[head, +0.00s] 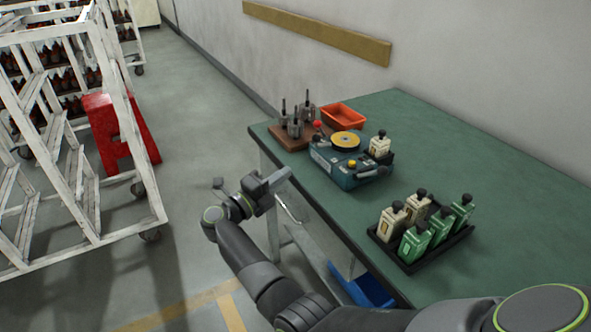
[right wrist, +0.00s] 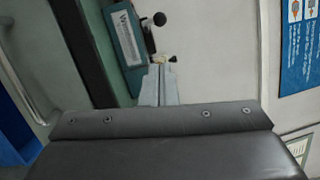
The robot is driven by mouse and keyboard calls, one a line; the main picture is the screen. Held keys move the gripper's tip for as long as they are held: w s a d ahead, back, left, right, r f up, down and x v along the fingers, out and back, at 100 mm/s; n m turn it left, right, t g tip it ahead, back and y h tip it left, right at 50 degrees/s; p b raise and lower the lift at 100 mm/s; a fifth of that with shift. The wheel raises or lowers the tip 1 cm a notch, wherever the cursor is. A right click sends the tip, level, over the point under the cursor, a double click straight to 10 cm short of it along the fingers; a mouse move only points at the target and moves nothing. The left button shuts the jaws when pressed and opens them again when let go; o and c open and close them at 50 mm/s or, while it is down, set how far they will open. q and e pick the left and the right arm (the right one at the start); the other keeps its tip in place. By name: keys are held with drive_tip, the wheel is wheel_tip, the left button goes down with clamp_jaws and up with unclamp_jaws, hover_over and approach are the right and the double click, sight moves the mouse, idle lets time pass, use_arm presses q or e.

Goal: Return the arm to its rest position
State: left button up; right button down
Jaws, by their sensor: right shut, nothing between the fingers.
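My right gripper (head: 287,176) is off the left edge of the green table (head: 470,130), beside it in the head view. Its fingers are shut with nothing between them, and they also show closed in the right wrist view (right wrist: 161,68). My right arm reaches in from the lower right corner and bends up to the gripper. My left gripper is not in view.
On the table are a blue machine (head: 343,172) with a yellow disc, a brown block (head: 285,141) holding grey parts, an orange tray (head: 343,115) and a black tray (head: 405,268) with cream and green units.

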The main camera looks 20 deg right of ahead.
drive_tip(key=shift+s+a, duration=0.15)
drive_tip(key=shift+a, duration=0.4)
